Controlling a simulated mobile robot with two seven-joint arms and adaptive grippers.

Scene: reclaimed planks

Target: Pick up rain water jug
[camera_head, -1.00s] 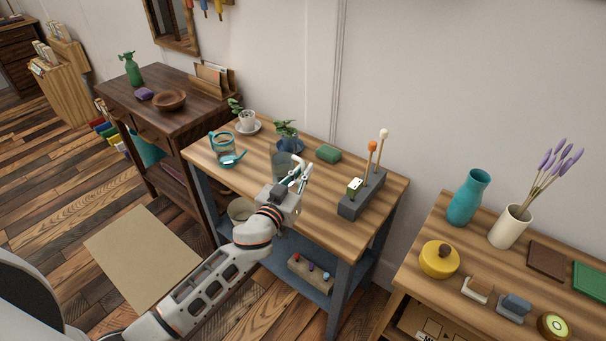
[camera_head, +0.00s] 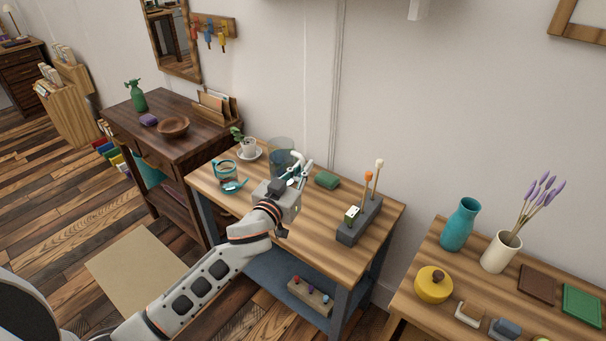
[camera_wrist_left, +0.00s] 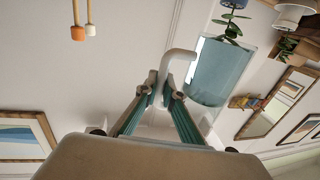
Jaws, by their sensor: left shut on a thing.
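The rain water jug (camera_head: 280,148) is a see-through blue-grey vessel above the back of the wooden bench. My left gripper (camera_head: 297,172) is shut on its pale handle. In the left wrist view, the jug (camera_wrist_left: 220,72) hangs to the right of the fingers, and the gripper (camera_wrist_left: 166,92) pinches the white handle between two teal-lined fingers. The jug looks raised off the bench top. My gripper hides part of its lower side in the head view. My right gripper is not in view.
On the bench (camera_head: 330,230) stand a teal watering can (camera_head: 224,172), a potted plant (camera_head: 249,147), a green block (camera_head: 327,180) and a grey holder (camera_head: 357,222) with upright sticks. A teal vase (camera_head: 460,224) stands on the right table. The bench's front right is clear.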

